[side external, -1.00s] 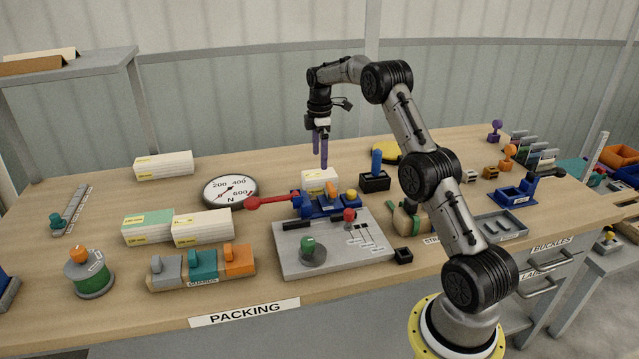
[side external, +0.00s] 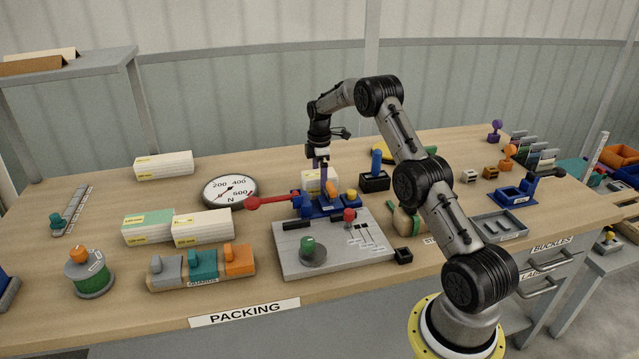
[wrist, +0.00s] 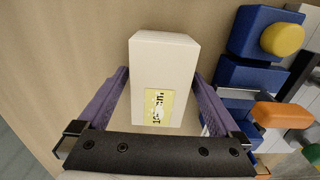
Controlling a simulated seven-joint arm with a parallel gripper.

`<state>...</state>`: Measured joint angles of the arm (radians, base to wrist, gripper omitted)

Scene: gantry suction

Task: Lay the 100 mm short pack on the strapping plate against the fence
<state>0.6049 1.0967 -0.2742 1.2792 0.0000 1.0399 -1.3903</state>
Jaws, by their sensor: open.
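The short white pack (side external: 309,186) stands on the bench behind the blue strapping tool, partly hidden by my fingers in the side view. In the wrist view the pack (wrist: 163,70) shows a yellow label whose print I cannot read surely. My gripper (side external: 320,181) is open and pointing down over the pack. In the wrist view its purple fingers (wrist: 159,80) lie one on each side of the pack, with small gaps visible. The grey strapping plate (side external: 345,262) lies in front, with a black bar (side external: 297,225), perhaps the fence, along its back left edge.
The blue tool (side external: 325,208) with a red lever (side external: 270,202) stands between pack and plate. A green knob (side external: 308,245) and red knob (side external: 349,215) rise from the plate. A dial (side external: 230,190) and longer packs (side external: 203,229) lie left. A black holder (side external: 374,182) stands right.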

